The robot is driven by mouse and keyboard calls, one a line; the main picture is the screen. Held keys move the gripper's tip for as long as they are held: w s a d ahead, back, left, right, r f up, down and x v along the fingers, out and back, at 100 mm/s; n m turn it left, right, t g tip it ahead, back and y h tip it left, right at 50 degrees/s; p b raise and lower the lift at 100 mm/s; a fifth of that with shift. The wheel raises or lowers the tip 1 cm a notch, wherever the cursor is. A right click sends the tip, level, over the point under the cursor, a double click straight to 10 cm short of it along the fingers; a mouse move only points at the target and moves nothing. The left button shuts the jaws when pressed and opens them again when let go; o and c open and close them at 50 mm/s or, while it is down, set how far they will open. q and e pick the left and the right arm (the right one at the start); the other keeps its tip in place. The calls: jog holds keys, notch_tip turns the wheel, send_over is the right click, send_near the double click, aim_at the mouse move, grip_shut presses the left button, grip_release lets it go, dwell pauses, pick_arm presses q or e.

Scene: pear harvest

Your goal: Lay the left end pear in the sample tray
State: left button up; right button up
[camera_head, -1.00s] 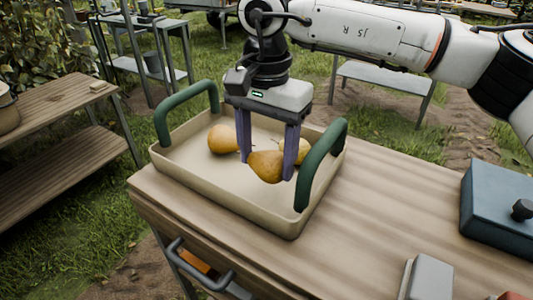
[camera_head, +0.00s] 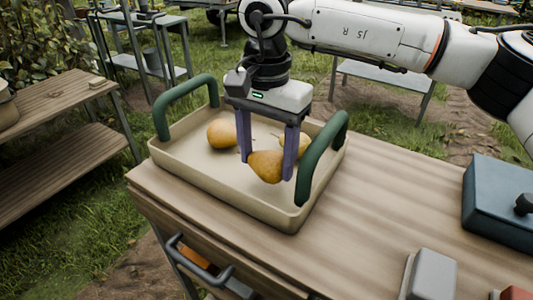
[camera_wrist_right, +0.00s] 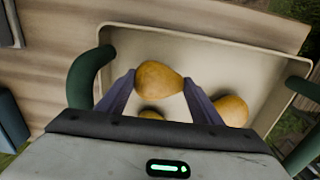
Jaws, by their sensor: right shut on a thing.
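A beige sample tray (camera_head: 180,167) with green handles stands on the wooden table. My right gripper (camera_head: 267,170) is over the tray, shut on a yellow-brown pear (camera_head: 265,166) held between its purple fingers. In the right wrist view this held pear (camera_wrist_right: 158,79) sits between the fingertips. Whether it touches the tray floor is hard to tell. A second pear (camera_head: 221,133) lies in the tray to the left of the gripper. A third pear (camera_head: 295,144) lies behind the right finger, partly hidden. My left gripper is not in view.
The tray's right green handle (camera_head: 322,158) rises close beside my right gripper. A blue box with a black knob (camera_head: 500,205) and a grey block (camera_head: 428,275) are on the table to the right. Bare tabletop lies between them and the tray.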

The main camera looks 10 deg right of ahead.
jog(key=shift+f, duration=0.35)
jog(key=shift+f+b, duration=0.4)
jog(key=shift+b, duration=0.05)
jog(key=shift+f, duration=0.25)
jog(key=shift+f+b, duration=0.3)
jog(key=shift+b, duration=0.05)
dwell(0.4)
jog(key=o, duration=1.2)
